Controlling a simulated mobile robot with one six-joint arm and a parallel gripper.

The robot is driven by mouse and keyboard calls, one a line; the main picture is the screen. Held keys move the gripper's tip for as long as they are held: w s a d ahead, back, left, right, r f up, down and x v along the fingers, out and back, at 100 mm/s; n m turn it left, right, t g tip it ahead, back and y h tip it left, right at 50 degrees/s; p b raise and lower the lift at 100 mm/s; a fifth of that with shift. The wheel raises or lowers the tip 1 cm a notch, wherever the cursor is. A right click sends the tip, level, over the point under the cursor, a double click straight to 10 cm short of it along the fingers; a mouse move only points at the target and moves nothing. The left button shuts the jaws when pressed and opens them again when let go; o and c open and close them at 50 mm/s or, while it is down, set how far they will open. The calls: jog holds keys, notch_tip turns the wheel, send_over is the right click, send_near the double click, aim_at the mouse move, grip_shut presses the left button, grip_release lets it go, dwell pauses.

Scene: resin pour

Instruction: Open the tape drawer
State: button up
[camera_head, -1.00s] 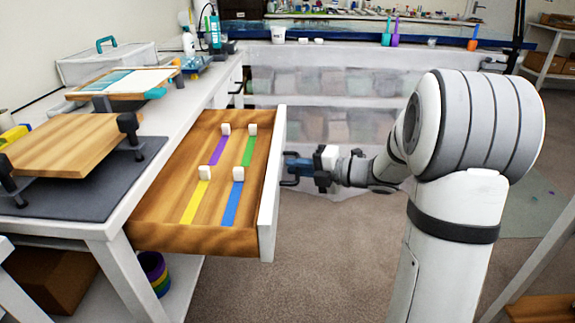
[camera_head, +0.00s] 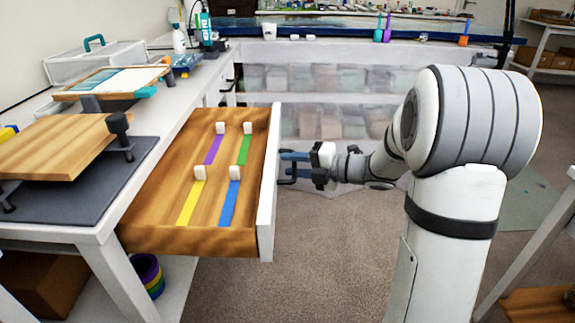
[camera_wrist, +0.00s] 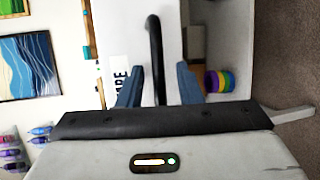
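The tape drawer (camera_head: 152,238) stands pulled out from the white workbench, with its wooden inside in view. Purple, green, yellow and blue strips with white blocks lie in it. Its white front (camera_head: 268,215) faces right, and the wrist view shows this front with a partly hidden label (camera_wrist: 119,78). A black bar handle (camera_wrist: 156,50) is on the front. My gripper (camera_head: 294,163) is at the front's outer side. Its two blue fingers stand apart, one on each side of the handle in the wrist view (camera_wrist: 158,88), with gaps between.
The workbench (camera_head: 165,125) on the left carries a dark mat (camera_head: 60,200) with a wooden board (camera_head: 55,147). A ringed, multicoloured container (camera_head: 148,275) is on the lower shelf. Carpet floor (camera_head: 330,250) is clear to the right of the drawer.

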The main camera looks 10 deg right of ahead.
jog(key=p+v, duration=0.1)
jog(key=v, duration=0.7)
jog(key=shift+p, duration=0.3)
jog(key=shift+w, duration=0.1)
jog(key=w+d+r+m+t+h+p, duration=0.1)
jog(key=d+r+m+t+h+p, duration=0.15)
jog(key=r+m+h+p, duration=0.45)
jog(key=w+d+r+m+t+h+p, duration=0.1)
jog(key=d+r+m+t+h+p, duration=0.15)
jog(key=r+m+h+p, duration=0.55)
jog(key=s+a+r+m+g+p, duration=0.2)
jog(key=s+m, duration=0.3)
jog(key=s, duration=0.3)
jog(key=s+a+r+m+g+y+p, duration=0.1)
jog(key=s+m+g+p, duration=0.3)
jog(key=s, duration=0.5)
jog(key=s+a+r+m+g+p, duration=0.2)
jog(key=s+a+m+g+p, duration=0.1)
jog(key=s+m, duration=0.3)
jog(key=shift+s+a+r+m+g+y, duration=0.3)
jog(key=shift+s+a+g, duration=0.35)
jog(key=shift+s+g, duration=0.4)
